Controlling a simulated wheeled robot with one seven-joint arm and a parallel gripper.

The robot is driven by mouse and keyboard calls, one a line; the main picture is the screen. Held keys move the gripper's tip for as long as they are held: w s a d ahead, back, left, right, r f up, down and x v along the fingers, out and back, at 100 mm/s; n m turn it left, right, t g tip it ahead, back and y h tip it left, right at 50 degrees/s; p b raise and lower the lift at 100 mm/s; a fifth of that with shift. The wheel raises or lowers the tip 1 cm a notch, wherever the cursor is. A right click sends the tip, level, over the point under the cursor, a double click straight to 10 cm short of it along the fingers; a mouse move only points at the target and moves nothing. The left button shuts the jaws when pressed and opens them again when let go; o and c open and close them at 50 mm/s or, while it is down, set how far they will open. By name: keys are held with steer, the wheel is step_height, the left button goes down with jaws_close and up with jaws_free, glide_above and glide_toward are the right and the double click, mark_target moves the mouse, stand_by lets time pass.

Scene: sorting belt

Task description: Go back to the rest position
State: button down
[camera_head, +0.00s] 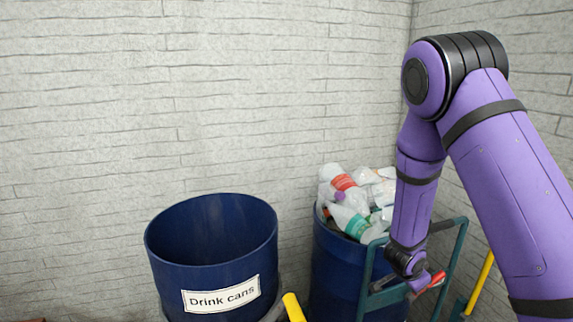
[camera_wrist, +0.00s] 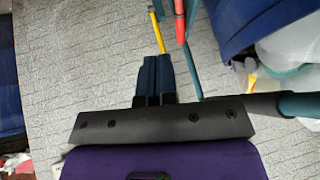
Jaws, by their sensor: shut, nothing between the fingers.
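My gripper (camera_wrist: 157,62) shows in the wrist view with its two dark fingers side by side, shut and empty. In the head view my purple arm comes in from the right and bends down, and my gripper (camera_head: 416,285) hangs low in front of the bottle-filled barrel, beside a teal frame. Its fingertips are too small there to make out clearly. No object is held.
An open blue barrel labelled "Drink cans" (camera_head: 160,262) stands left of my gripper. A blue barrel (camera_head: 332,265) heaped with plastic bottles (camera_head: 345,195) stands behind it. A teal frame (camera_head: 455,262) with red and yellow parts is close by. The upper left is clear wall.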

steer(key=s+a+r+n+t+y, duration=0.1)
steer(key=s+a+r+n+y, duration=0.15)
steer(key=r, duration=0.55)
steer(key=s+a+r+n+y, duration=0.2)
steer(key=a+r, duration=0.1)
steer(key=r, duration=0.6)
steer(key=s+a+r+n+t+y, duration=0.1)
steer(key=s+a+r+n+y, duration=0.15)
steer(key=r, duration=0.55)
steer(key=s+d+r+n, duration=0.1)
steer(key=s+r+n, duration=0.1)
steer(key=s+r, duration=0.2)
steer(key=s+d+r+n+h, duration=0.1)
steer(key=s+r, duration=0.3)
steer(key=s, duration=0.7)
steer(key=s+d+r+n+g, duration=0.1)
steer(key=s+r+n, duration=0.2)
steer(key=s, duration=0.5)
steer(key=shift+d+r+n+h, duration=0.2)
steer(key=shift+r+n+h, duration=0.15)
steer(key=shift+r, duration=0.25)
